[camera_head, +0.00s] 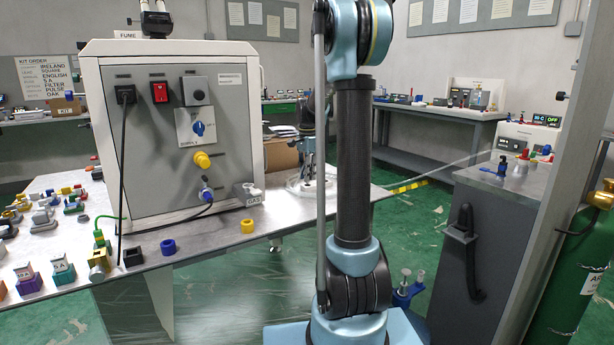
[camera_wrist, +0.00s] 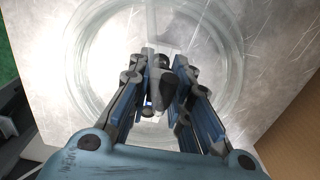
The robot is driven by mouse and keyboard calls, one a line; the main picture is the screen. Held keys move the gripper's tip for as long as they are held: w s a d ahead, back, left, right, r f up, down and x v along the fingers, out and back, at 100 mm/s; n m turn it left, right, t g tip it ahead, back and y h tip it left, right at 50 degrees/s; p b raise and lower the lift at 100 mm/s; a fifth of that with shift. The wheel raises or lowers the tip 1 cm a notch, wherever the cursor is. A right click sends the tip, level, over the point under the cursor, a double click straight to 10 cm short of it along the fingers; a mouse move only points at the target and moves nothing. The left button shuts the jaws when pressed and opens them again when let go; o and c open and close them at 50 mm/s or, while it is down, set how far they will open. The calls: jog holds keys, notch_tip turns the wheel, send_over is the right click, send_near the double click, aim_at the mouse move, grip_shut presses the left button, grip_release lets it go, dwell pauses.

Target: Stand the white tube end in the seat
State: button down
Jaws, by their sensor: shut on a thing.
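In the wrist view my gripper (camera_wrist: 160,84) points down at a bright metal tabletop, inside a coil of clear tube (camera_wrist: 83,55). Its fingers are closed on a small pale piece, seemingly the white tube end (camera_wrist: 151,56), largely hidden between them. In the head view my gripper (camera_head: 309,168) is low over the coil at the table's right end, partly behind my arm. I cannot tell which seat is meant; a grey-white piece marked GAS (camera_head: 253,197) is by the machine's corner.
A large white-framed machine (camera_head: 180,140) with a plugged black cable and a blue-ended hose fills the table's middle. Several coloured parts crowd the left side. A cardboard box (camera_head: 281,155) stands behind the coil. A grey cabinet (camera_head: 490,240) is at right.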

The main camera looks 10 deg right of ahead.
jog(key=shift+f, duration=1.15)
dwell(0.8)
jog(key=c, duration=1)
grip_release()
jog(key=shift+r, duration=0.15)
jog(key=shift+r, duration=2.9)
